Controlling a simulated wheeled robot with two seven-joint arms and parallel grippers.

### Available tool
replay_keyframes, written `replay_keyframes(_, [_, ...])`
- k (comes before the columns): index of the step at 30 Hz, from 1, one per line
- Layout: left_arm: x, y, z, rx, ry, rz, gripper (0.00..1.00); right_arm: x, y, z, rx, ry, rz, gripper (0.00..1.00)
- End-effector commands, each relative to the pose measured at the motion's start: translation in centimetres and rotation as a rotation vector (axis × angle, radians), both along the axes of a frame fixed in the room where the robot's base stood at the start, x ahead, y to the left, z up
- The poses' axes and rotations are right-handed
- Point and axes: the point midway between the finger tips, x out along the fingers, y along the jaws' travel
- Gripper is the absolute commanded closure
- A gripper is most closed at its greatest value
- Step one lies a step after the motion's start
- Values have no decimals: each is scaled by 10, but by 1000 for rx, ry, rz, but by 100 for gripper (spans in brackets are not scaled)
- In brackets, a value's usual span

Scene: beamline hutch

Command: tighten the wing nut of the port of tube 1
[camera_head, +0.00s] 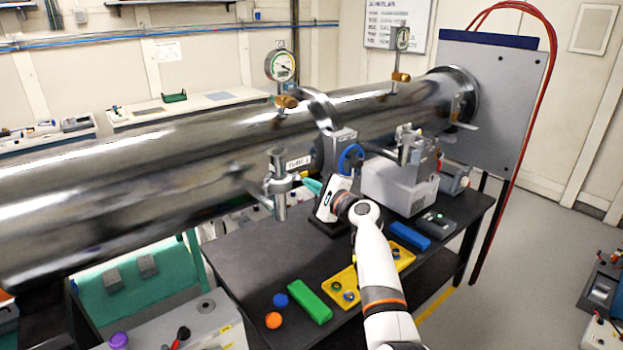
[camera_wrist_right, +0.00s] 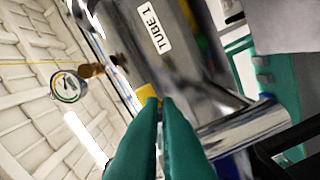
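The port of tube 1 (camera_head: 278,186) is a metal fitting on the near side of the big steel tube (camera_head: 150,185). The TUBE 1 label shows in the right wrist view (camera_wrist_right: 152,33). My right gripper (camera_head: 306,182) reaches the port from the right, its teal fingers pointing left at it. In the right wrist view the fingertips (camera_wrist_right: 160,103) are close together. A small yellow piece (camera_wrist_right: 147,92), possibly the wing nut, shows right at the left fingertip. Whether any of it is between the fingers is hidden. My left gripper is out of view.
A dark table (camera_head: 260,260) stands below the tube. It holds a green block (camera_head: 310,301), a yellow tray (camera_head: 343,291), a blue block (camera_head: 410,236), an orange ball (camera_head: 273,320) and a grey instrument box (camera_head: 400,187). A gauge (camera_head: 281,66) stands above the tube.

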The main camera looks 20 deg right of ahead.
Motion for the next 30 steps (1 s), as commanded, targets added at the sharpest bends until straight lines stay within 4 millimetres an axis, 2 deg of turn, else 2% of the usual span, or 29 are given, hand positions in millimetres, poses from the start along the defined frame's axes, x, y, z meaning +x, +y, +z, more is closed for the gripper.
replay_keyframes(10, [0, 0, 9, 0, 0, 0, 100, -1, 1, -5, 119, 50, 1, 100])
replay_keyframes(25, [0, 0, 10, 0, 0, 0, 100, -1, 1, -7, 135, 57, 1, 100])
replay_keyframes(30, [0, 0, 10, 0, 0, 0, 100, -1, 1, -6, 134, 55, 0, 75])
